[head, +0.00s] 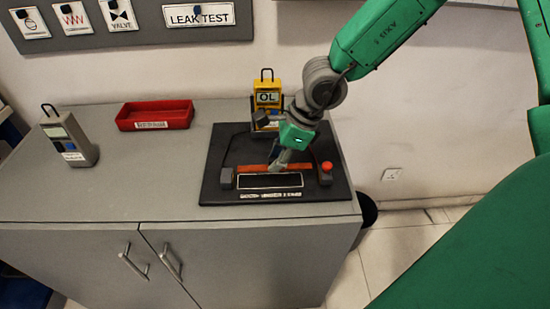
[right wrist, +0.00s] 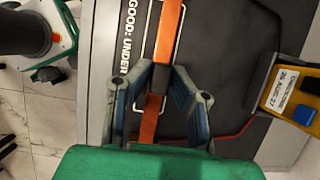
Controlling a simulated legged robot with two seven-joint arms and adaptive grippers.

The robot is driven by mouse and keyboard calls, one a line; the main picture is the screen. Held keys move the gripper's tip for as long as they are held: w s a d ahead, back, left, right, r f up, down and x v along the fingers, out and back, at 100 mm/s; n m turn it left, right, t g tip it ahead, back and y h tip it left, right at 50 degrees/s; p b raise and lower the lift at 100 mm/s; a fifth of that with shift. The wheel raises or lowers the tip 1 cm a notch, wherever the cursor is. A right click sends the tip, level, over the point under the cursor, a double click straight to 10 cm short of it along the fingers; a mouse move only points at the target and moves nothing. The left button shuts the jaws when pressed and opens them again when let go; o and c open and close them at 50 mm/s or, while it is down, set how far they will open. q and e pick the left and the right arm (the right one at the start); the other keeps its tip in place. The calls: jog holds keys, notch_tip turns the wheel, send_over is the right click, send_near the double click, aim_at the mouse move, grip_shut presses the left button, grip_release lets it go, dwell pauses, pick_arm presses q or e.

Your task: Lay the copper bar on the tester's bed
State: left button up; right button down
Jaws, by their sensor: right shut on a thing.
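The copper bar (head: 300,167) is an orange strip, level and running left to right, over the black tester board (head: 215,190). My right gripper (head: 277,165) is shut on the bar near its middle; the right wrist view shows the fingertips (right wrist: 157,82) closed across the bar (right wrist: 168,35). The bed is a dark, white-outlined rectangle (head: 270,181) on the board. The bar shows just behind it in the head view but over it in the right wrist view, so it looks held a little above. Any gap is hard to judge. My left gripper is not in view.
Grey blocks stand at the bed's left (head: 226,178) and right, the right one with a red button (head: 326,167). A yellow meter (head: 267,100) reading OL stands behind. A red tray (head: 155,115) and grey meter (head: 70,138) stand left on the grey cabinet (head: 120,190).

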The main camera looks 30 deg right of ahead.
aim_at(276, 180)
jog(key=shift+d, duration=0.25)
jog(key=shift+a+f, duration=0.15)
jog(key=shift+a, duration=0.05)
jog(key=shift+f, duration=0.15)
jog(key=shift+d+f+b, duration=0.1)
jog(key=shift+f+b, duration=0.35)
jog(key=shift+f, duration=0.2)
jog(key=shift+f+b, duration=0.75)
jog(key=shift+f, duration=0.35)
jog(key=c, duration=0.9)
grip_release()
